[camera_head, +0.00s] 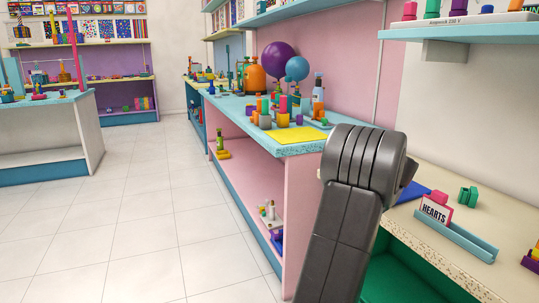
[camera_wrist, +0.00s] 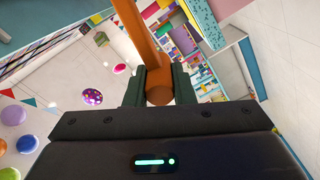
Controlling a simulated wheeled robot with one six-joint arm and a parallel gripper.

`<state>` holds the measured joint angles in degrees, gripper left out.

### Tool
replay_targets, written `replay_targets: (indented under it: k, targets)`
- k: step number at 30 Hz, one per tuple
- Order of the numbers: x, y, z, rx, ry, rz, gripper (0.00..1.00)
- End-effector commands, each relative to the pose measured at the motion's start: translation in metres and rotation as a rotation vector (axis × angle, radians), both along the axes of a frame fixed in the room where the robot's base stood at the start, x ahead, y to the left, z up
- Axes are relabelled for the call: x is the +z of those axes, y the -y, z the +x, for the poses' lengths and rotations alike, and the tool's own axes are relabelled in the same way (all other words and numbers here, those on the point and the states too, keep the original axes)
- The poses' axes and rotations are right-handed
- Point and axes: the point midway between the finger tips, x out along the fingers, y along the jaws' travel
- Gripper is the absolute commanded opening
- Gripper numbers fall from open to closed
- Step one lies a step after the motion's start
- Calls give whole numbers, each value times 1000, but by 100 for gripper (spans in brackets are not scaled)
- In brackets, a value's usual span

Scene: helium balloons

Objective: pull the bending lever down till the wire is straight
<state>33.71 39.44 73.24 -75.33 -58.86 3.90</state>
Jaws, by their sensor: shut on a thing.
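In the wrist view, the two dark green fingers of my gripper (camera_wrist: 159,85) are shut on an orange bar (camera_wrist: 133,27), which appears to be the bending lever. Its rounded end sits between the fingers, and the bar runs up and slightly left out of the picture. The far end of the bar is out of view. I cannot make out the wire in either view. In the head view my dark arm stands at the right centre, and neither my gripper nor the lever shows there.
In the head view, a blue counter (camera_head: 290,134) with a yellow sheet (camera_head: 296,135) and several small items runs along the pink wall. A cream bench (camera_head: 420,232) at the right carries a HEARTS sign (camera_head: 435,212). The tiled floor (camera_head: 145,220) at the left is clear.

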Motion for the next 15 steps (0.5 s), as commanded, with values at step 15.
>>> replay_targets:
  k: [15]
  targets:
    - [-14,0,-1,-2,11,-32,0]
